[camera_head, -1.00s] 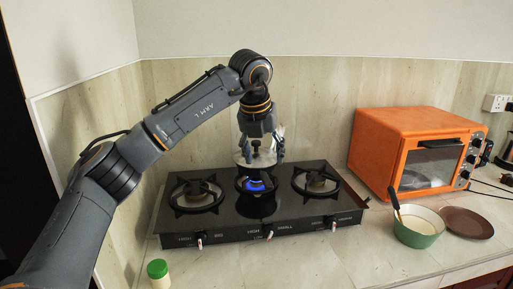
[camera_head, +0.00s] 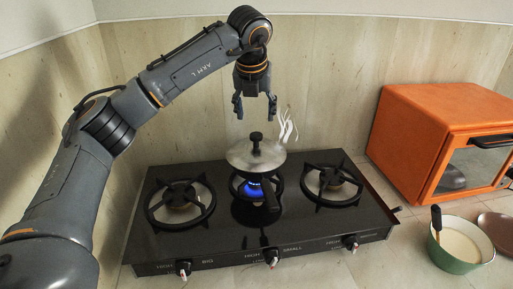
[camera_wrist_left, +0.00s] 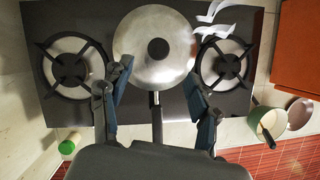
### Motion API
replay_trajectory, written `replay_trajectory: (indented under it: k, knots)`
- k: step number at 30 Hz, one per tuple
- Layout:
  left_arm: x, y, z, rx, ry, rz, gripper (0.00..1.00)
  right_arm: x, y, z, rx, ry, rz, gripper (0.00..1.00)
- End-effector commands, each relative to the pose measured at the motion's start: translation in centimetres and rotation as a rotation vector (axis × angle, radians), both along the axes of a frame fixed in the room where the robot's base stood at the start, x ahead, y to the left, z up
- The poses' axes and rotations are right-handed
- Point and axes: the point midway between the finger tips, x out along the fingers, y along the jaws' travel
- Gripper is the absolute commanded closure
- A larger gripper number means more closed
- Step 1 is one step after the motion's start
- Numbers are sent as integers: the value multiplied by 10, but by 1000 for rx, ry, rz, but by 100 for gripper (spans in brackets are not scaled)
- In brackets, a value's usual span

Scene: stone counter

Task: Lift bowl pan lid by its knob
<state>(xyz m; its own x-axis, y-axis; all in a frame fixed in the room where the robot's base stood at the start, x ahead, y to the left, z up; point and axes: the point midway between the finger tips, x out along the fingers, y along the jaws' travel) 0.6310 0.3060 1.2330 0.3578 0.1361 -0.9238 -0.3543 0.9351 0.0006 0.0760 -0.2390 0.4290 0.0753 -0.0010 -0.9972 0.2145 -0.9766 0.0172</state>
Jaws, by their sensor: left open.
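A silver domed lid (camera_head: 254,154) with a black knob (camera_head: 256,137) sits on the pan over the middle burner. The pan's dark handle (camera_head: 271,193) points toward the front. In the left wrist view the lid (camera_wrist_left: 145,28) shows from above, its knob (camera_wrist_left: 158,48) near its middle. My left gripper (camera_head: 255,108) is open and empty above the knob, fingers pointing down and apart from it. In the left wrist view its fingers (camera_wrist_left: 158,80) spread on either side of the pan handle, at the near side of the lid. The pan body is mostly hidden under the lid.
A blue flame (camera_head: 253,188) burns under the pan, and white wisps (camera_head: 287,126) rise beside the lid. The black stove (camera_head: 225,230) has bare burners left and right. An orange oven (camera_head: 425,140) and a green pot (camera_head: 458,246) stand at the right.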

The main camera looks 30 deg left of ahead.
Motion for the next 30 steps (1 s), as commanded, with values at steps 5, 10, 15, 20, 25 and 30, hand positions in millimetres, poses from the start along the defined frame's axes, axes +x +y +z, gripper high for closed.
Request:
replay_trajectory:
  k: [5, 10, 15, 20, 25, 30]
  knots:
    - [12, 5, -30, 0, 3, 2, 39, 2, 0, 11, 1, -4, 0, 30]
    - [18, 7, -45, 1, 0, 1, 39, 9, 1, 14, 2, -15, -1, 30]
    - [22, 10, -57, 0, 4, 2, 39, 15, 2, 27, 4, -24, -2, 30]
    - [30, 14, -81, 0, 3, 2, 39, 14, 4, 39, 5, -23, -2, 30]
    - [35, 15, -94, 0, 0, 1, 39, 12, 5, 42, 8, -21, -2, 30]
    - [36, 15, -95, -1, 0, 0, 39, 12, 6, 41, 9, -20, -2, 30]
